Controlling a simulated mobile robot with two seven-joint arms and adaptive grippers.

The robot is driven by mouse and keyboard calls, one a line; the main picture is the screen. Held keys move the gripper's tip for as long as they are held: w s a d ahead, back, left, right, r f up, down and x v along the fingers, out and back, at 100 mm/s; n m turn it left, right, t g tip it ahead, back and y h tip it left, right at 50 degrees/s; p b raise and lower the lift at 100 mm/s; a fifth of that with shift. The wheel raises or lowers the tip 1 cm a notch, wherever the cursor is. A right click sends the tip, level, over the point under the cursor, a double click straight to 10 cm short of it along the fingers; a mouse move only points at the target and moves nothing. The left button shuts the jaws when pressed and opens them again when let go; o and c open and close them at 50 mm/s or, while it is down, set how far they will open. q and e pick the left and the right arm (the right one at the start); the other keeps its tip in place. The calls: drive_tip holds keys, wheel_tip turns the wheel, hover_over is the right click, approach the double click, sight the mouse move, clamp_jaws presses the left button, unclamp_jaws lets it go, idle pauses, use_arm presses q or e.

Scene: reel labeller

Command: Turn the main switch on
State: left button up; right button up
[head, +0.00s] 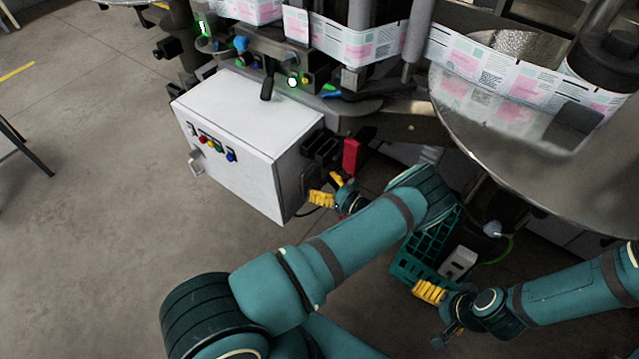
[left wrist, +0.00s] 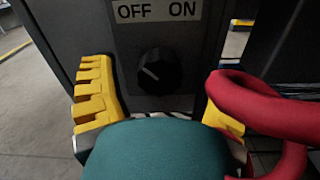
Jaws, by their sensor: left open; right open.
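The main switch is a black rotary knob (left wrist: 160,71) on a dark panel, below a white plate (left wrist: 157,10) reading OFF and ON. A pale mark on the knob lies on its left side, the OFF side. My left gripper (head: 330,189) is at the right side of the white cabinet; the switch is hidden in the head view. In the left wrist view the gripper (left wrist: 160,102) is open, with yellow fingers on either side of the knob and nothing between them visibly touching it. My right gripper (head: 432,294) is open and empty, low beside the green crate.
The white cabinet (head: 240,120) carries coloured buttons on its front. A red handle (head: 351,157) stands by my left gripper; a thick red loop (left wrist: 262,105) fills the right of the wrist view. A green crate (head: 425,245) sits on the floor. A large metal disc (head: 520,165) overhangs the right.

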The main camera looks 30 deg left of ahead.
use_arm(q)
drive_tip(key=shift+a, duration=0.45)
drive_tip(key=c, duration=1.2)
